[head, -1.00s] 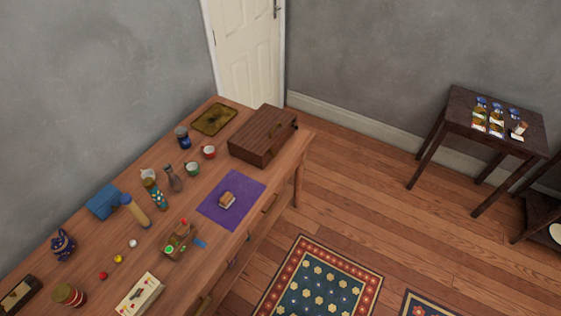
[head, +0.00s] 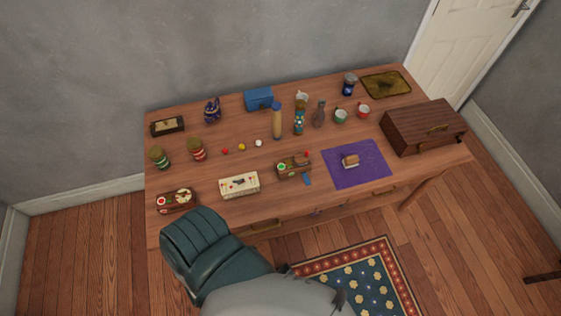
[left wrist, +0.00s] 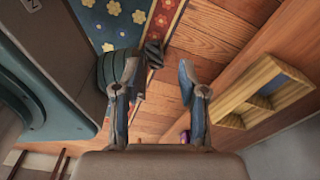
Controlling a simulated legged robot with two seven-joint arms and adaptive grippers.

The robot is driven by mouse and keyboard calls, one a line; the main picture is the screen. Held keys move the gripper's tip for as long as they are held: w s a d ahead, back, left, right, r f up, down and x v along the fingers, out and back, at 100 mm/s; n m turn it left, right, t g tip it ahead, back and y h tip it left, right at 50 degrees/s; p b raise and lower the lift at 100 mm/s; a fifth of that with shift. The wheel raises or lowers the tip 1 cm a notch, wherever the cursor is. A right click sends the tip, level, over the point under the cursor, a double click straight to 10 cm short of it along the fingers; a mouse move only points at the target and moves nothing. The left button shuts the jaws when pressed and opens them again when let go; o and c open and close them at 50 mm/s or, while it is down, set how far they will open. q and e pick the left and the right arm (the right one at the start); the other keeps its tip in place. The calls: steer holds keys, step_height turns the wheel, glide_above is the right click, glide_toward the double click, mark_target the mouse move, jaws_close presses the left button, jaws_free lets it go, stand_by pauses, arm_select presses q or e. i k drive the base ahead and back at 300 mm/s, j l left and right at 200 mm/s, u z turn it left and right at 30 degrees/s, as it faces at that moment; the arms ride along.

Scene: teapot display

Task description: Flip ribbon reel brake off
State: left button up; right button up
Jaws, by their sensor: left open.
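A small wooden device (head: 293,166) with a green round button, a red knob and a blue strip at its front stands near the middle of the table's front half. A second small wooden device (head: 175,200) with red and green spots and a pale round disc stands at the front left of the table. I cannot tell for sure which is the ribbon reel, and no brake lever is clear. My left gripper (left wrist: 157,68) is open and empty in the left wrist view, over the floor and rug.
The wooden table (head: 330,205) holds a cream box (head: 239,185), a purple cloth (head: 343,178), a brown case (head: 422,127), and several jars, cups and small balls. A patterned rug (head: 365,280) lies before it. A yellow wooden frame (left wrist: 262,92) shows in the left wrist view.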

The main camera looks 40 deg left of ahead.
mark_target(289, 162)
steer(key=u, duration=1.25)
